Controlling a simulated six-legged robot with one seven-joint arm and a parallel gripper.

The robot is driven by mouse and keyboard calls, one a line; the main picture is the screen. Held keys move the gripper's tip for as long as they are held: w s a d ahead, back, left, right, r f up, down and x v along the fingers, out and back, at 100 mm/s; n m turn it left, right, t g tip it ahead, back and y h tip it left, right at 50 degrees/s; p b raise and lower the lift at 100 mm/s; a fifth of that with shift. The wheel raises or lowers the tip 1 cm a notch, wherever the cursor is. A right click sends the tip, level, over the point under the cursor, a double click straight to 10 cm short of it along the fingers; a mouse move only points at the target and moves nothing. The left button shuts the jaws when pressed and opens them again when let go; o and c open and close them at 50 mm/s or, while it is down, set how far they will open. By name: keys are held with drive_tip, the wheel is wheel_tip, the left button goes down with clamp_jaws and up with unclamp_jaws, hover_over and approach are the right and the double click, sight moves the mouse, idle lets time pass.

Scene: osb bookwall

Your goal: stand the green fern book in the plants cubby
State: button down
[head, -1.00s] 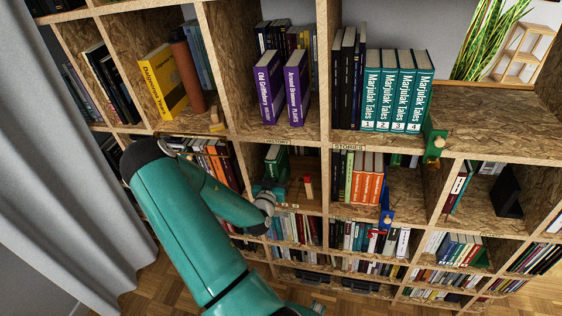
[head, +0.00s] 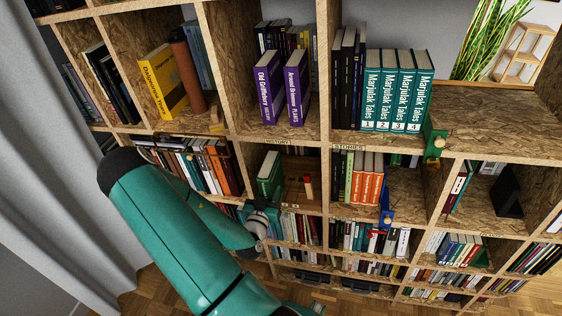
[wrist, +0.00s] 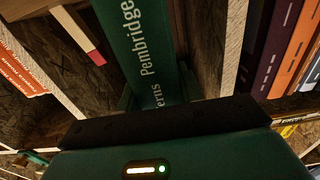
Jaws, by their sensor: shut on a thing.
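The green fern book (head: 270,175) stands nearly upright inside a cubby, near its left wall. In the wrist view its spine (wrist: 143,50) reads "Pembridge", with part of "Ferns" below it. My gripper (head: 258,210) is at the front of this cubby, at the low part of the book. The cubby's lower front edge is partly behind my gripper, and I cannot read a plants label.
Orange books (head: 367,178) stand beyond the right divider, and a row of books (head: 205,165) stands beyond the left one. The shelf board (head: 280,139) is close above.

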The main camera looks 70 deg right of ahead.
drive_tip(key=s+a, duration=0.1)
drive_tip(key=a, duration=0.5)
drive_tip(key=shift+a, duration=0.3)
